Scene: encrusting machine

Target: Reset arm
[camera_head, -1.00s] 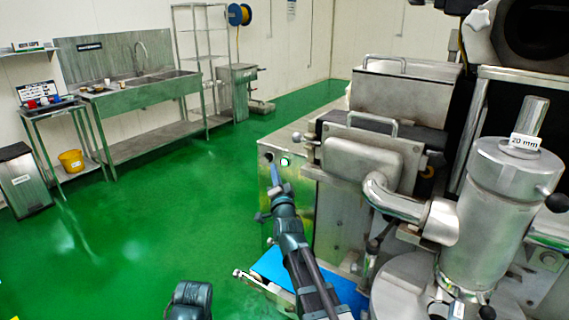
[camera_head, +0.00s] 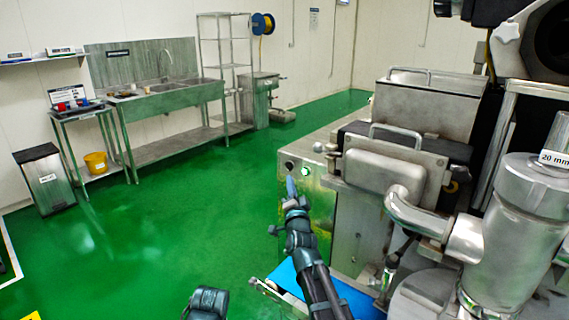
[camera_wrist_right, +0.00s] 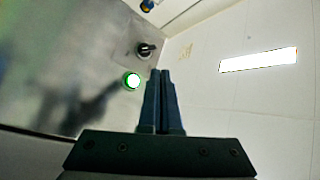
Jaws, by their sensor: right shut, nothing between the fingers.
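My right gripper (camera_head: 291,188) is shut and empty, its fingers pointing up and forward in front of the steel control panel of the encrusting machine (camera_head: 338,205). In the right wrist view the two fingers (camera_wrist_right: 163,102) lie side by side with no gap. Just left of their tips, that view shows a lit green button (camera_wrist_right: 132,80) and a black knob (camera_wrist_right: 145,50) on the panel. Whether the fingertips touch the panel I cannot tell. A dark part of my left arm (camera_head: 207,302) shows at the bottom edge; its gripper is out of view.
The machine's metal pipe (camera_head: 412,212) and cylinder (camera_head: 530,215) stand close on the right. A blue surface (camera_head: 285,276) lies under my right arm. Green floor (camera_head: 190,210) is clear on the left, before a sink table (camera_head: 165,103) and a bin (camera_head: 45,180).

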